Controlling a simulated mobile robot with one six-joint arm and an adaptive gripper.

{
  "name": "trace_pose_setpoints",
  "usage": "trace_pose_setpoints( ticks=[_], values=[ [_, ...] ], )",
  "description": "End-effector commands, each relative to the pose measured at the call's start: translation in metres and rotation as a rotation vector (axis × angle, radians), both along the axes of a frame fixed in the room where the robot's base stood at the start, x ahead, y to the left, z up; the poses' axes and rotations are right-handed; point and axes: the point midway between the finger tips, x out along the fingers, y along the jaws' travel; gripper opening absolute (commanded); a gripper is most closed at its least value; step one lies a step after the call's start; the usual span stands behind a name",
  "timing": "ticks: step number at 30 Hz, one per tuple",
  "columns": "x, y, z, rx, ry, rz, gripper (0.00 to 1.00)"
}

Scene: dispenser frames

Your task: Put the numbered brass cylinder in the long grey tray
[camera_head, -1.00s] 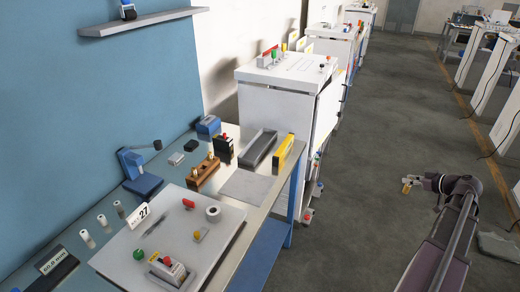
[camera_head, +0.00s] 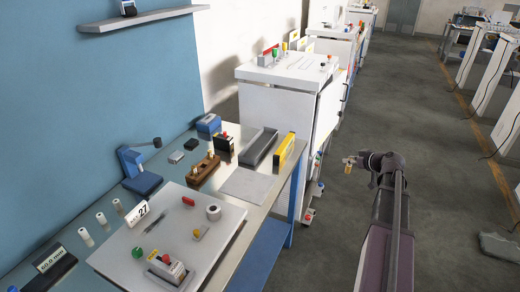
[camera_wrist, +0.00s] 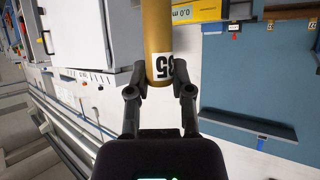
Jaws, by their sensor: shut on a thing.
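My gripper (camera_wrist: 165,76) is shut on the numbered brass cylinder (camera_wrist: 157,30), which shows in the wrist view as a brass-coloured rod with a white number label at its near end. The label is turned and partly hidden by the fingers. In the head view my gripper (camera_head: 358,162) holds the small brass cylinder (camera_head: 349,160) over the floor, right of the bench. The long grey tray (camera_head: 262,144) lies on the bench towards its far end, to the left of my gripper and apart from it. No cylinder shows in its visible interior.
A yellow level-like bar (camera_head: 284,149) stands just right of the tray. A brown wooden block (camera_head: 203,170) with pegs is left of it. A flat grey plate (camera_head: 246,184) lies in front. A white cabinet (camera_head: 285,105) stands behind. Open floor lies right of the bench.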

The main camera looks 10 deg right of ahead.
Motion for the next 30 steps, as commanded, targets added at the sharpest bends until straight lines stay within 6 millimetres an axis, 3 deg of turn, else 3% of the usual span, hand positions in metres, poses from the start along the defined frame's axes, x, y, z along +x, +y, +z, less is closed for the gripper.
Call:
trace_pose_setpoints(
  ticks=[6,15,24,30],
  values=[
    [0.037,0.057,-0.006,-0.001,0.0,0.003,0.0],
    [0.077,0.137,-0.011,0.0,-0.004,0.004,0.0],
    [0.106,0.221,-0.016,0.001,-0.01,0.01,0.0],
    [0.117,0.264,-0.018,0.004,-0.014,0.014,0.0]
  ],
)
